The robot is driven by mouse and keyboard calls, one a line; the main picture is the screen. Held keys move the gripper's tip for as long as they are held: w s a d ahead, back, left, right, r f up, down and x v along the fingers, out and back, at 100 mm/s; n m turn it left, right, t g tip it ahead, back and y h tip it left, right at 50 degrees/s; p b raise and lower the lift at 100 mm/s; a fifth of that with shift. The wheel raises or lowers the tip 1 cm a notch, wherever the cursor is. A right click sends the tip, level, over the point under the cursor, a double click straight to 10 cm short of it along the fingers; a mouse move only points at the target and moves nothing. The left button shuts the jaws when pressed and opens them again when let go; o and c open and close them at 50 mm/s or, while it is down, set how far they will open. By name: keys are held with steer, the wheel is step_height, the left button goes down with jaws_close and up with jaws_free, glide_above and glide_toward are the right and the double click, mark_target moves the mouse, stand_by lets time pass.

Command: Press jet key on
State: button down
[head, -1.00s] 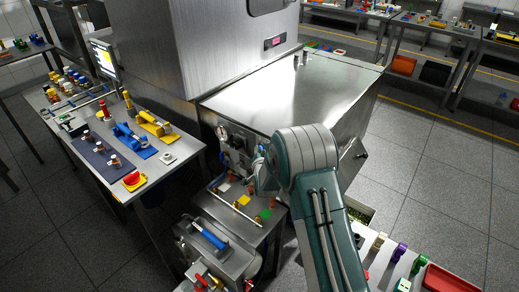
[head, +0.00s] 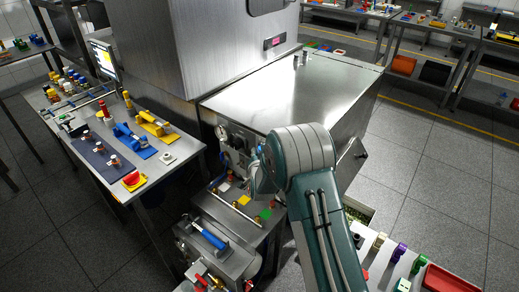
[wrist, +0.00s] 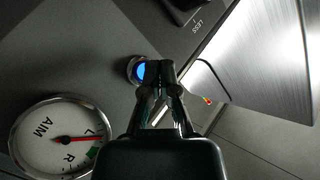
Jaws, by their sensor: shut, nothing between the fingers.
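A round key with a bright blue face and a metal rim (wrist: 138,70) sits on the dark panel in the wrist view. I read no label on it, so I cannot tell for certain that it is the jet key. My gripper (wrist: 164,72) is shut and empty, its fingertips overlapping the key's right edge. I cannot tell whether they touch it. In the head view my gripper is largely hidden behind my arm, in front of the control panel (head: 232,150) of the steel machine.
A dial marked AIM (wrist: 62,138) lies left of my gripper, its red needle pointing toward L. A black knob (wrist: 188,8) marked LESS is above. A steel shelf with coloured pads (head: 240,200) is below the panel. A side bench (head: 120,150) stands left.

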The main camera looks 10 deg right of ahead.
steer(key=s+a, duration=0.3)
steer(key=shift+s+a, duration=0.25)
stand_by(0.4)
steer(key=s+d+r+n+g+y, duration=0.1)
steer(key=s+d+r+n+g, duration=0.1)
steer(key=s+r, duration=0.55)
steer(key=s+d+r+n+g, duration=0.2)
steer(key=s+d+r+g, duration=0.15)
steer(key=r, duration=0.65)
steer(key=s+d+r+n+g, duration=0.1)
steer(key=s+d+r+g, duration=0.1)
steer(key=s, duration=1.3)
steer(key=s+d+r+n+g+h, duration=0.1)
steer(key=s+d+r+n+g, duration=0.1)
steer(key=s, duration=1.3)
steer(key=shift+s+d+g, duration=0.35)
steer(key=shift+d+g, duration=0.3)
steer(key=shift+d, duration=0.1)
